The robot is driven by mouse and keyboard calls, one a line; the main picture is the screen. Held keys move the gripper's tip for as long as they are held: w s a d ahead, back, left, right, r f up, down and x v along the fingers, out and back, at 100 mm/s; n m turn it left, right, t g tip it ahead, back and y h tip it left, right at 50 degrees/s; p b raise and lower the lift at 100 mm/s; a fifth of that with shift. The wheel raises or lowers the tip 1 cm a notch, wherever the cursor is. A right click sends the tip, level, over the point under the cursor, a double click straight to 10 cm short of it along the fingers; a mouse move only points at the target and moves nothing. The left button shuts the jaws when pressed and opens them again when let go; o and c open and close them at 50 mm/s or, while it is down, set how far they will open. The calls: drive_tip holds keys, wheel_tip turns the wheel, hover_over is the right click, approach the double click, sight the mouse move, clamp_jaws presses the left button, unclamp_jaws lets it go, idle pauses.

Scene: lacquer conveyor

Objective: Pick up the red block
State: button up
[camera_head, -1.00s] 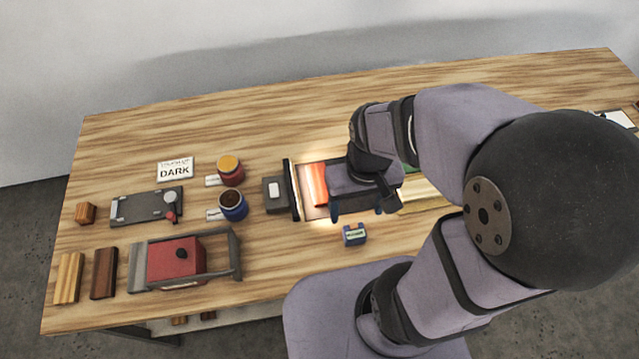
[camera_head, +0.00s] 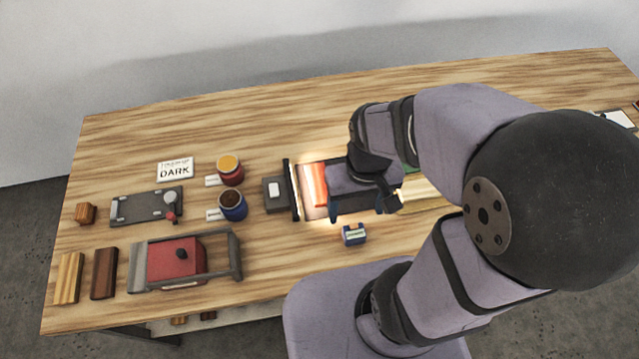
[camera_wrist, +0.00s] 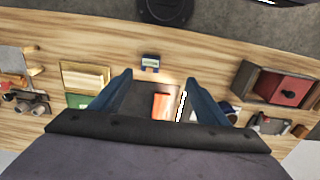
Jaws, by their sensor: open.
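The red block (camera_head: 319,184) lies on the lit conveyor (camera_head: 306,212), towards its left end near a black upright bar. In the wrist view the red block (camera_wrist: 161,106) shows between the two blue fingers, nearer the right one. My gripper (camera_wrist: 158,80) is open and empty, with its fingers spread wide. In the head view my gripper (camera_head: 357,206) is above the conveyor just right of the block, and my wrist hides the conveyor's middle. I cannot tell the height of the fingers above the block.
A small blue labelled item (camera_head: 354,234) stands in front of the conveyor. A grey box (camera_head: 273,194) is at its left end. Two tins, yellow-topped (camera_head: 229,169) and blue (camera_head: 233,205), stand further left. A red box in a frame (camera_head: 175,262) is front left. The table's back is clear.

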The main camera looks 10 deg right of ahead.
drive_tip(key=t+b, duration=0.2)
drive_tip(key=t, duration=0.3)
approach(323, 185)
drive_tip(key=s+r, duration=0.3)
drive_tip(key=s, duration=0.2)
drive_tip(key=w+f+t, duration=0.1)
drive_tip(key=f, duration=0.1)
drive_tip(key=w+f+t+b, duration=0.1)
drive_tip(key=w+f+t, duration=0.1)
drive_tip(key=f, duration=0.1)
drive_tip(key=w+f+t, duration=0.1)
drive_tip(key=f, duration=0.2)
drive_tip(key=shift+w+a+f+m+t, duration=0.1)
drive_tip(key=shift+w+m+t, duration=0.2)
drive_tip(key=shift+t, duration=0.1)
drive_tip(key=shift+s+f+t+b, duration=0.3)
drive_tip(key=shift+t+b, duration=0.15)
drive_tip(key=shift+t, duration=0.35)
drive_tip(key=shift+s+a+t, duration=0.1)
drive_tip(key=shift+s+t, duration=0.35)
drive_tip(key=shift+t, duration=0.15)
drive_tip(key=shift+s+r+n+t, duration=0.25)
drive_tip(key=shift+s+n+t, duration=0.15)
drive_tip(key=shift+w+b, duration=0.1)
drive_tip(key=shift+b, duration=0.2)
